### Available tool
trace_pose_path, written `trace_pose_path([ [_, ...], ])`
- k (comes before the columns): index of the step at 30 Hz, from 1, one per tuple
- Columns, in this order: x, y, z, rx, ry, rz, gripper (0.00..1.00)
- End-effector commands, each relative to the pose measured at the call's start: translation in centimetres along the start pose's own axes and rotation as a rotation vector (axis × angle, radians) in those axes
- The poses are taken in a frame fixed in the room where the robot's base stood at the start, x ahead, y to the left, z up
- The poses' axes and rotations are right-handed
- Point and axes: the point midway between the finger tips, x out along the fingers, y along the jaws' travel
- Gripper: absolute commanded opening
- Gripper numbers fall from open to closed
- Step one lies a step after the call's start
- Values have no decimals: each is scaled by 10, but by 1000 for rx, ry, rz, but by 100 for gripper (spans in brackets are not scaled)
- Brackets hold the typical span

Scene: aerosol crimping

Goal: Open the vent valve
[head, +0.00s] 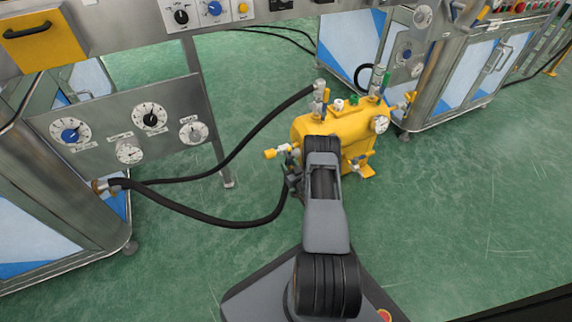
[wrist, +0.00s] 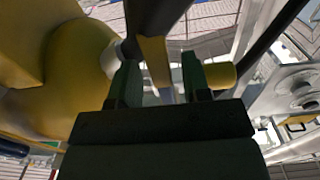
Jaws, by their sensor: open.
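A yellow tank (head: 305,128) stands on the floor with several valves and fittings on it. A yellow-handled valve (head: 270,153) sticks out of its left side; I cannot tell for sure that it is the vent valve. My gripper (wrist: 160,78) is at that side, mostly hidden behind my arm in the head view. In the wrist view its two dark fingers are apart, with a yellow lever (wrist: 153,58) showing between and beyond them. A yellow rounded end (wrist: 221,74) shows just right of the right finger. Contact with the lever cannot be told.
Black hoses (head: 215,222) run from the left steel cabinet (head: 75,190) to the tank, close to my gripper. A pressure gauge (head: 380,124) and another yellow handle (head: 409,98) are on the tank's right. Green floor (head: 470,200) is clear at right.

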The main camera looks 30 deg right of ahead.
Motion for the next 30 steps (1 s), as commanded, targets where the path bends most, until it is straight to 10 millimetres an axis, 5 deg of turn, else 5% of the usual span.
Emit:
trace_pose_path([
  [11, 3, -4, 0, 0, 0, -7, 44],
  [25, 2, -2, 0, 0, 0, -3, 1],
  [30, 2, -1, 0, 0, 0, -3, 0],
])
